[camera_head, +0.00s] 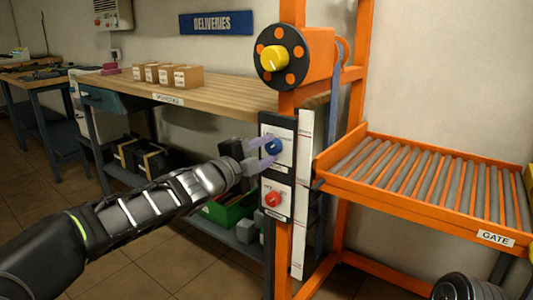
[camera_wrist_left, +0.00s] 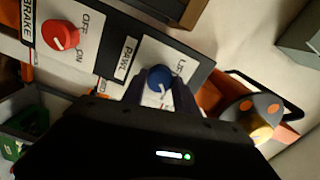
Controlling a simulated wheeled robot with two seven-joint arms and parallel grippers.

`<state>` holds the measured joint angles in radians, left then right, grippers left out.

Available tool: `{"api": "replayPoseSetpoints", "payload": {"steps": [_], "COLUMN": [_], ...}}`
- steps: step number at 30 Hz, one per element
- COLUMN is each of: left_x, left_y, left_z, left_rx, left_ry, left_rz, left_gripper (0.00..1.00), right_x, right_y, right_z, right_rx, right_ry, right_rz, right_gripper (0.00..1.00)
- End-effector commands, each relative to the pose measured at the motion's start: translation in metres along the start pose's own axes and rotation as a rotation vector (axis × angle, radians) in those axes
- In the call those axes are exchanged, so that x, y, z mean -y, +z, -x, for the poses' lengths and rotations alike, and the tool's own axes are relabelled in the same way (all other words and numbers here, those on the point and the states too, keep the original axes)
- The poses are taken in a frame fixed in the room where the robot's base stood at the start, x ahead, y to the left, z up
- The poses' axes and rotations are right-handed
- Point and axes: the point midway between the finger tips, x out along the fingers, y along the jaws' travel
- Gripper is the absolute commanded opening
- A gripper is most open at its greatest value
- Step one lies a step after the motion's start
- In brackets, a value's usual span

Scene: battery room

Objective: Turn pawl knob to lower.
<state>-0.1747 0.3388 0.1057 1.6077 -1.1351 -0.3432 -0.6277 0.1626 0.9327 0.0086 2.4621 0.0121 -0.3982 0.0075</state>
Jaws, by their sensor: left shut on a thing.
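The blue pawl knob (camera_head: 273,147) is on the upper white plate of a dark panel on the orange post. My left gripper (camera_head: 266,152) comes in from the left with its fingers around the knob and is shut on it. Part of the plate's lettering is hidden by my fingers. My right gripper is not in view.
A red brake knob (camera_head: 273,199) sits just below on the same panel. A yellow knob on a black disc (camera_head: 274,58) is above. An orange roller conveyor (camera_head: 340,173) stands to the right. A wooden bench (camera_head: 225,88) with several small boxes is behind.

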Motion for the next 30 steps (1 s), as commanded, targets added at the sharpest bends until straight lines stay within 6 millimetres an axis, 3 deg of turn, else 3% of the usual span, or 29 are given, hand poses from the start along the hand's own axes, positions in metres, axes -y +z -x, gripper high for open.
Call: {"api": "replayPoseSetpoints", "payload": {"steps": [13,14,21,30], "left_x": [-0.0015,-0.0015,-0.0008,0.0001], "left_y": [0.0003,0.0002,0.0001,0.0], "left_z": [0.0,-0.0001,-0.0001,0.0016], "left_rx": [0.001,0.001,0.0,0.0], "left_ry": [0.003,0.003,0.002,0.0], "left_rz": [-0.016,-0.016,-0.014,-0.013], "left_gripper": [0.0,0.37,0.57,0.57], "right_x": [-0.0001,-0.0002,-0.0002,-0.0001], "right_y": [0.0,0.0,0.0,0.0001], "right_z": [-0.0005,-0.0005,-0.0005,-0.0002], "right_rx": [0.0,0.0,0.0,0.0], "right_ry": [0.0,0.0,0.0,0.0], "right_rz": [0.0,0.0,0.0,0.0], "right_gripper": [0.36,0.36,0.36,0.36]}}
